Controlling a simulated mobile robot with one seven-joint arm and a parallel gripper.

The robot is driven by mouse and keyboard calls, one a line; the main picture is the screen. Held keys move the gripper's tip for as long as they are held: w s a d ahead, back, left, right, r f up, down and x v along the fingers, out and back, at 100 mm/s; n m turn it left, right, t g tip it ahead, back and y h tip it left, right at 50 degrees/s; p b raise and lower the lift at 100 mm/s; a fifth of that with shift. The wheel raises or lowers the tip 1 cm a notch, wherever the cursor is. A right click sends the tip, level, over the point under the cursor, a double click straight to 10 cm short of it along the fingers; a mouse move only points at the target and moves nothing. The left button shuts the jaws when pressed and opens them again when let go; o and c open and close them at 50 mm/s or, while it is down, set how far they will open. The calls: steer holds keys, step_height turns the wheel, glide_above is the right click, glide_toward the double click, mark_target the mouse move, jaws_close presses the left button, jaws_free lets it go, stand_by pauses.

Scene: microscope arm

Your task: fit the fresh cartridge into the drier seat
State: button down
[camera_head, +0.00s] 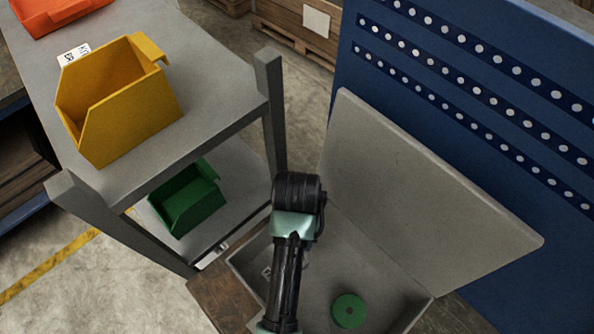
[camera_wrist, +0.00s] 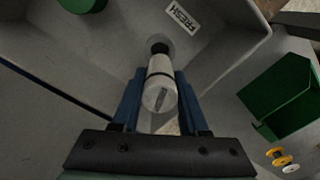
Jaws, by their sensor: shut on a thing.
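The cartridge (camera_wrist: 160,93) is a pale grey cylinder with a slotted end face and a dark band in the wrist view. My gripper (camera_wrist: 160,76) is shut on it, with a blue finger on each side. The cartridge's far, dark end is at a round grey fitting (camera_wrist: 159,43) beside a label reading FRESH (camera_wrist: 182,17). I cannot tell whether that end is inside the fitting or just above it. In the head view my gripper is hidden behind my arm. No drier seat can be made out for certain.
A grey open case (camera_head: 400,318) with a raised lid (camera_head: 420,180) surrounds the work. A green round part (camera_head: 348,311) lies inside it. A green bin (camera_head: 187,198) is on the lower shelf. A yellow bin (camera_head: 120,100) is above. A blue perforated panel (camera_head: 480,90) stands behind.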

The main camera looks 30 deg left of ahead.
step_height(320, 180, down, 9)
steer(key=shift+r+p, duration=0.1)
steer(key=shift+p, duration=0.25)
steer(key=shift+c, duration=2.2)
jaws_free()
step_height(320, 180, up, 12)
steer(key=shift+r+b, duration=0.1)
steer(key=shift+b, duration=0.2)
steer(key=shift+s, duration=0.1)
